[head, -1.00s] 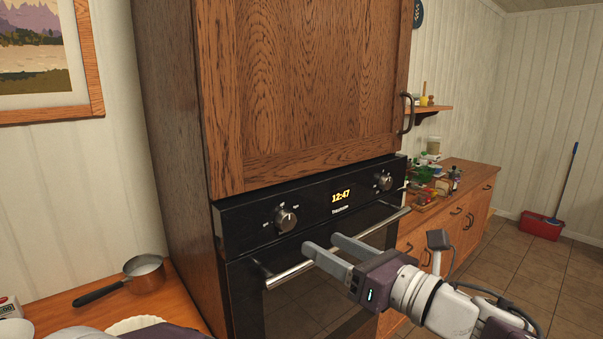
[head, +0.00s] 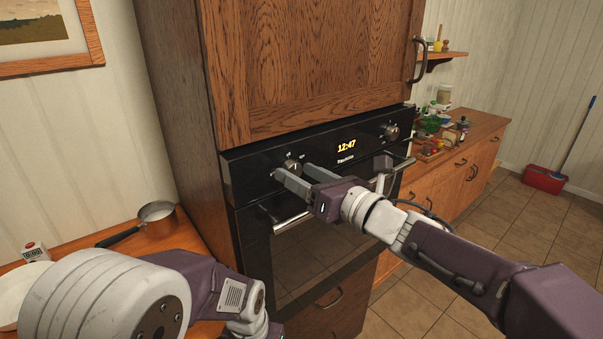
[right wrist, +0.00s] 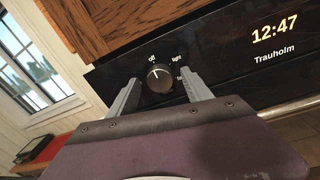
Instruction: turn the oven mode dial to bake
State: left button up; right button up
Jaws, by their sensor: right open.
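The oven mode dial (head: 292,166) is a round metal knob at the left of the oven's black control panel. It also shows in the right wrist view (right wrist: 160,78), where its white mark points up toward "off". "light" is printed to its upper right; another label farther right is partly hidden by a finger. My right gripper (head: 293,171) is open, with one fingertip on each side of the dial. In the right wrist view the dial sits between the fingers, with gaps visible; contact cannot be told. My left arm shows at lower left, its gripper out of view.
The oven handle (head: 350,192) runs just below the panel, under my right gripper. A second dial (head: 389,131) is right of the 12:47 display (head: 346,145). A red bucket (head: 545,179) is on the floor.

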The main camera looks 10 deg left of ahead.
grip_shut()
jog(key=shift+f+m, duration=0.1)
jog(key=shift+m, duration=0.2)
